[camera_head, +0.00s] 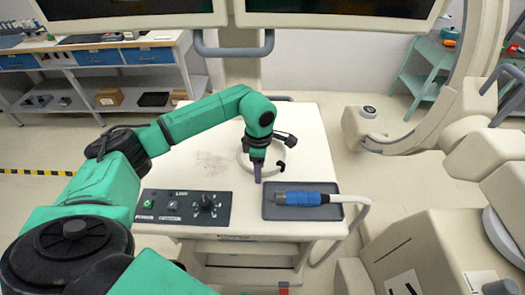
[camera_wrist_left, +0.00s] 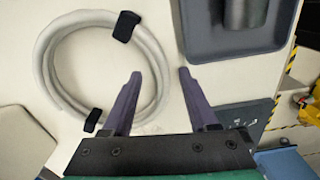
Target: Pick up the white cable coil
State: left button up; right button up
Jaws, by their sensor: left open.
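The white cable coil (camera_head: 243,163) lies flat on the cart top in the head view, partly hidden by my left gripper (camera_head: 258,175). In the left wrist view the coil (camera_wrist_left: 47,65) is a ring of several turns with black ties at its upper right and lower left. My left gripper (camera_wrist_left: 160,76) is open. In that view its left finger lies over the inside of the ring and its right finger outside it, with the ring's right side showing between them. I cannot tell how far the fingertips are above the cart top. My right gripper is not in view.
A dark tray (camera_head: 333,210) with a blue connector (camera_head: 303,198) sits to the right of the coil, its pale cable going over the cart's edge. A black control panel (camera_head: 172,206) is at the front left. A monitor handle (camera_head: 233,50) hangs behind the cart.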

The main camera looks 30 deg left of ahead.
pick_arm(q)
grip_shut()
dwell(1.3)
